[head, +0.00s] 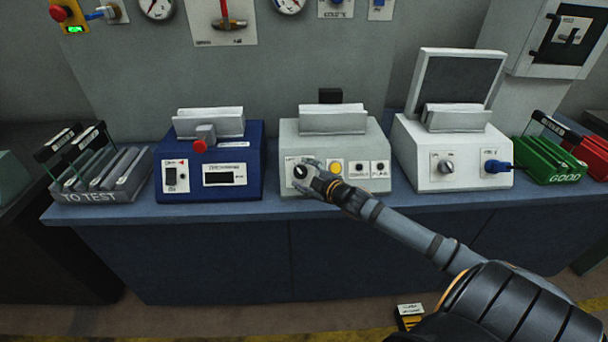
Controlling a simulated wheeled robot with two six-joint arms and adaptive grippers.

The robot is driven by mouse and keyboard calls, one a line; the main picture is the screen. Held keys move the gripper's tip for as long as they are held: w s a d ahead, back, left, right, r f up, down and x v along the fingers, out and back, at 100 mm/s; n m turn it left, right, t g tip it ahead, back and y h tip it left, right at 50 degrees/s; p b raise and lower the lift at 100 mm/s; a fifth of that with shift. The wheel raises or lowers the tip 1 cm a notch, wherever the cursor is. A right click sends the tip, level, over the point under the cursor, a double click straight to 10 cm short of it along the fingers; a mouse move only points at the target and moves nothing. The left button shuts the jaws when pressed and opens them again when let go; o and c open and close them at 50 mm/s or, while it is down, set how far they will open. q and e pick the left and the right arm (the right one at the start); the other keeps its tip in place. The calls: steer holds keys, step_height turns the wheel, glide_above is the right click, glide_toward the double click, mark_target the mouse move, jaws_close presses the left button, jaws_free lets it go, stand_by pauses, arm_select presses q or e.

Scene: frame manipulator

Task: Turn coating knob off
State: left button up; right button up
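A round black knob (300,171) sits on a white plate at the left of the front of the grey middle machine (330,148). My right gripper (304,173) is at this knob from the right. Its fingers are spread, one above and one below the knob, and I cannot tell whether they touch it. Another knob (446,166) is on the front of the white right machine (411,168). The labels are too small to read, so I cannot tell which knob is named coating. My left gripper is not in view.
A yellow button (336,167) is just right of my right gripper. A blue machine (254,178) with a red button (200,147) stands at left. A grey "TO TEST" rack (128,196) and a green "GOOD" rack (564,178) flank the machines on the blue bench (240,235).

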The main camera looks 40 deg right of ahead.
mark_target(304, 174)
step_height(304, 174, up, 9)
steer(key=shift+s+r, duration=0.1)
steer(key=shift+s, duration=0.05)
steer(key=shift+w+r, duration=0.2)
steer(key=shift+r, duration=0.15)
steer(key=shift+s, duration=0.1)
stand_by(0.3)
